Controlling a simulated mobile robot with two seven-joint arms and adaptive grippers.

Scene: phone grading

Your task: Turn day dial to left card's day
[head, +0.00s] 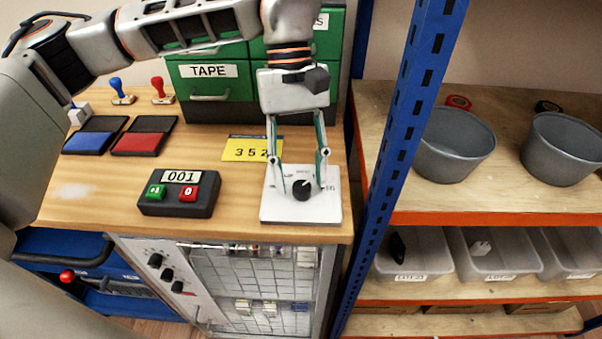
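The day dial is a white panel (290,214) with a black knob (302,190) and small dark lettering, on the front right of the wooden desk. The lettering is too small to read. My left gripper (301,188) points down over the panel, its two fingers apart on either side of the knob. I cannot tell whether the fingertips touch the knob. A yellow card (252,149) reading "352" lies behind the panel, partly beside my gripper's finger. No card marked with a day can be made out. My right gripper is not in view.
A black counter box (178,205) showing "001" has a green and a red button. Blue (88,142) and red (138,143) ink pads and stamps stand at the back left. Green drawers (208,90) are behind. A blue post (408,120) and shelves with grey bins (455,146) are at right.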

